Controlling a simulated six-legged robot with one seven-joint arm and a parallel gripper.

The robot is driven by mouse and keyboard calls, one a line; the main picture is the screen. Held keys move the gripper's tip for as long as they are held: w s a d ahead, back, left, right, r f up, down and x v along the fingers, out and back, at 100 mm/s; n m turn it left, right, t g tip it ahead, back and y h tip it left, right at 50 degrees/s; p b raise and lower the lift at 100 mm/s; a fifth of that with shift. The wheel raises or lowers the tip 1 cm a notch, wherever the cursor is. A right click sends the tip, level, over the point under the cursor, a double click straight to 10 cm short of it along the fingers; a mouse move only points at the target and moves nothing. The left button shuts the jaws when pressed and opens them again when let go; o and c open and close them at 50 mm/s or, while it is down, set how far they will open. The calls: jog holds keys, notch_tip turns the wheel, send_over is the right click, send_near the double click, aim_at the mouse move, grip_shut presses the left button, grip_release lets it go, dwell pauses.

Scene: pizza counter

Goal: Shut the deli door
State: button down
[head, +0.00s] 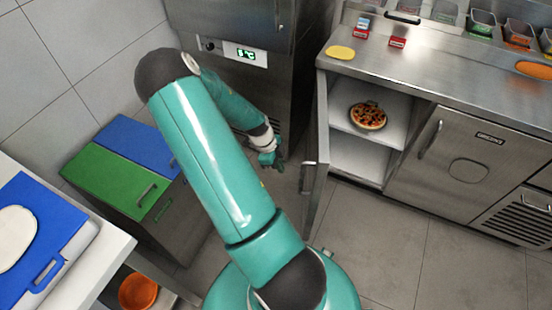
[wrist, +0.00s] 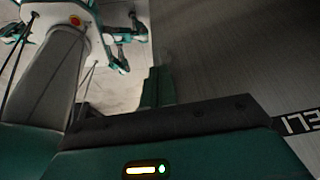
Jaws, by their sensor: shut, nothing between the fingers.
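The deli door (head: 321,140) stands swung open at the left end of the steel counter, seen nearly edge-on, with its handle (head: 308,178) on its left face. My gripper (head: 277,160) is shut and empty, to the left of the door and apart from it in the head view. In the wrist view my gripper (wrist: 158,86) points along a grey metal surface (wrist: 225,45) at the right. Part of an upside-down label (wrist: 302,122), like "ELI", shows on that surface, so it appears to be the door. Whether they touch I cannot tell.
The open compartment holds a pizza (head: 368,116) on its upper shelf (head: 340,112). A steel fridge (head: 235,40) with a lit display stands behind my arm. Green (head: 115,180) and blue (head: 135,140) bins stand at left. The floor (head: 390,240) before the counter is clear.

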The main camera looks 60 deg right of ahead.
jog(key=shift+s+d+f, duration=0.25)
jog(key=shift+s+f, duration=0.25)
jog(key=shift+s, duration=0.3)
jog(key=shift+s+d+f, duration=0.3)
jog(key=shift+s+f, duration=0.15)
jog(key=shift+s, duration=0.35)
jog(key=shift+s+d+f, duration=0.25)
jog(key=shift+s+f, duration=0.25)
jog(key=shift+s, duration=0.3)
jog(key=shift+s, duration=0.1)
